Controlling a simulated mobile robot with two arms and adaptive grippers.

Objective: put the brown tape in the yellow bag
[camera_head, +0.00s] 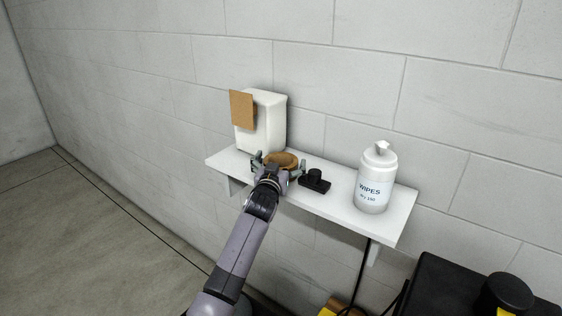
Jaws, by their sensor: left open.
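The brown tape (283,158) lies on a white wall shelf (333,210), left of the shelf's middle. My left gripper (278,166) reaches up from below with its fingers open, one on each side of the tape. I cannot tell whether the fingers touch it. The near side of the tape is partly hidden by the gripper. A small yellow patch (328,311) shows at the bottom edge; I cannot tell whether it is the yellow bag. My right gripper is not in view.
A white box with a brown panel (241,110) stands behind the tape. A small black object (314,181) sits close to the right of the gripper. A white wipes bottle (376,180) stands farther right. Black equipment (450,290) is at the lower right.

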